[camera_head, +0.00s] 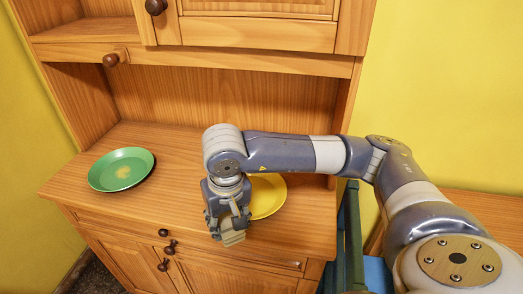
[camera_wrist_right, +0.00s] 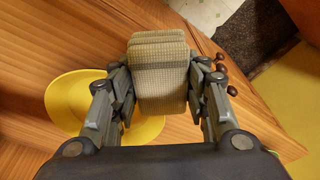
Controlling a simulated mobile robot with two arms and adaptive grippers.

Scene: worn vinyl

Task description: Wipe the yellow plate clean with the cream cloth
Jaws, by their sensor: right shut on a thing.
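The yellow plate (camera_head: 268,195) lies on the wooden cabinet's counter, partly hidden behind my right gripper (camera_head: 228,228). In the right wrist view the yellow plate (camera_wrist_right: 72,100) shows at the left, partly behind a finger. My right gripper (camera_wrist_right: 160,85) is shut on the folded cream cloth (camera_wrist_right: 160,70), which looks like a woven pad. The cloth (camera_head: 233,237) hangs below the fingers near the counter's front edge, in front of the plate. Whether it touches anything is unclear. The visible part of the plate shows no clear stain. My left gripper is out of view.
A green plate (camera_head: 122,170) with a yellowish smear at its middle lies on the counter at the left. Wooden shelves and a cupboard with dark knobs rise behind. Drawers and doors with knobs are below the front edge. The counter between the plates is clear.

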